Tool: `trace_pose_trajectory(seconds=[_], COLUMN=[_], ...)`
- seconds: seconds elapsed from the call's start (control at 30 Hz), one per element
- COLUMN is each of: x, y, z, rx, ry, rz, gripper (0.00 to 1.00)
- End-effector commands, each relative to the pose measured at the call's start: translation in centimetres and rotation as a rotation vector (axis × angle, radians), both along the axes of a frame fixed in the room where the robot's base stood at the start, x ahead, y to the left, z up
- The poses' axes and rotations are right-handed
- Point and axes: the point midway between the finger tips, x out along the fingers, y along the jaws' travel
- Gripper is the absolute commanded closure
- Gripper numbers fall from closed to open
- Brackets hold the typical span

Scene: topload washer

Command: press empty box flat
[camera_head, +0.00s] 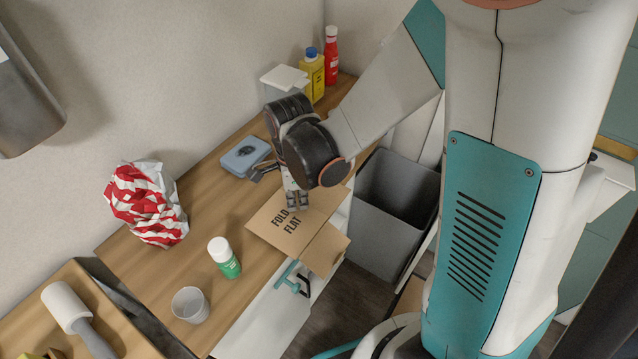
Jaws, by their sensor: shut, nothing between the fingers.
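The cardboard box (273,232) lies on the wooden counter near its front edge, with the words "FOLD FLAT" on its top face. It looks low, and a flap (326,250) sticks out past the counter's front edge. My gripper (297,207) points down at the box's far part, its fingers shut with nothing between them. The fingertips are at or just above the cardboard; I cannot tell whether they touch.
Left of the box stand a green-and-white bottle (225,258), a grey cup (190,304) and a red-and-white bag (147,203). A blue-grey case (245,155) lies behind. Bottles (331,57) stand at the back. A grey bin (391,216) stands right of the counter (150,266).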

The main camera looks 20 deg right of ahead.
Motion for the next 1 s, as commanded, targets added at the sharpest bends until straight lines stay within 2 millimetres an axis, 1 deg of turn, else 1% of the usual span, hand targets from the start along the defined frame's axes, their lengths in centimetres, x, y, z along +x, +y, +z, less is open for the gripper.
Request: trace_pose_trajectory(seconds=[0.27,0.6,0.87,1.0], x=[0.0,-0.1,-0.2,-0.2], y=[0.0,0.1,0.1,0.1], z=[0.0,-1.1,-1.1,-0.7], rx=[0.000,0.000,0.000,0.000], ry=[0.000,0.000,0.002,0.002], rz=[0.000,0.000,0.000,0.000], gripper=[1.00,1.00,1.00,1.00])
